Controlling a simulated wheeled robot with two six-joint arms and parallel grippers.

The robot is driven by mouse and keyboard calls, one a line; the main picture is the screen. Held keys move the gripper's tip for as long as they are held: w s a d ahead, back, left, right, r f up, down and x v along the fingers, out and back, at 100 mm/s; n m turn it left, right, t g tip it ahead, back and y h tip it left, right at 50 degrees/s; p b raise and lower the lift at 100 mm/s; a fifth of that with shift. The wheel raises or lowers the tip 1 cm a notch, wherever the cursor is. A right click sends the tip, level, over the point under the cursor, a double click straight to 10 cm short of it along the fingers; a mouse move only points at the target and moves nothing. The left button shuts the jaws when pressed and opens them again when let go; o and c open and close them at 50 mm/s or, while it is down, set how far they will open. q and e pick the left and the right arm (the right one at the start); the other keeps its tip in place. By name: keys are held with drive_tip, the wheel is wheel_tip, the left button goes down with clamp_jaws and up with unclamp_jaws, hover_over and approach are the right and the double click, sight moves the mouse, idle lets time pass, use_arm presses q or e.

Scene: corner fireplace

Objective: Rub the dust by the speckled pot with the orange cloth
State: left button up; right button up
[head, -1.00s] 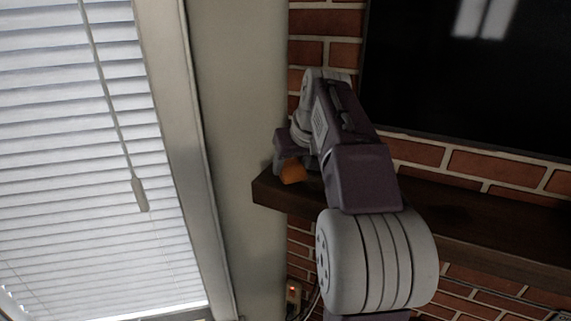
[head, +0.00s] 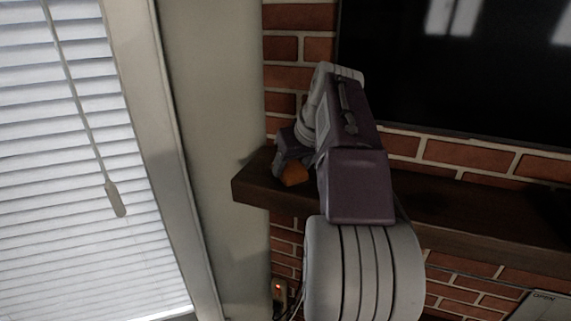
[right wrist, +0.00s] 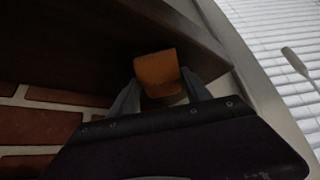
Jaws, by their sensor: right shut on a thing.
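My right gripper (head: 287,160) is shut on the orange cloth (head: 294,175) near the left end of the dark wooden mantel (head: 480,215). In the right wrist view the cloth (right wrist: 157,70) stands out between the two grey fingers of the gripper (right wrist: 160,98), in front of the dark mantel (right wrist: 65,40). I cannot tell whether the cloth touches the mantel top. My own right arm hides part of the mantel. I see no speckled pot and can make out no dust in either view. My left gripper is not in view.
A black screen (head: 460,75) hangs on the brick wall (head: 480,157) just above the mantel. A pale wall (head: 215,110) and a window with white blinds (head: 60,200) stand to the left. A small lit socket (head: 278,290) is below the mantel.

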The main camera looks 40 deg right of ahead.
sight(307, 168)
drive_tip(key=shift+s+d+f, duration=0.1)
drive_tip(key=shift+s+d, duration=0.25)
drive_tip(key=shift+s, duration=0.4)
drive_tip(key=shift+s+d+f, duration=0.1)
drive_tip(key=shift+s+d, duration=0.25)
drive_tip(key=shift+s, duration=0.35)
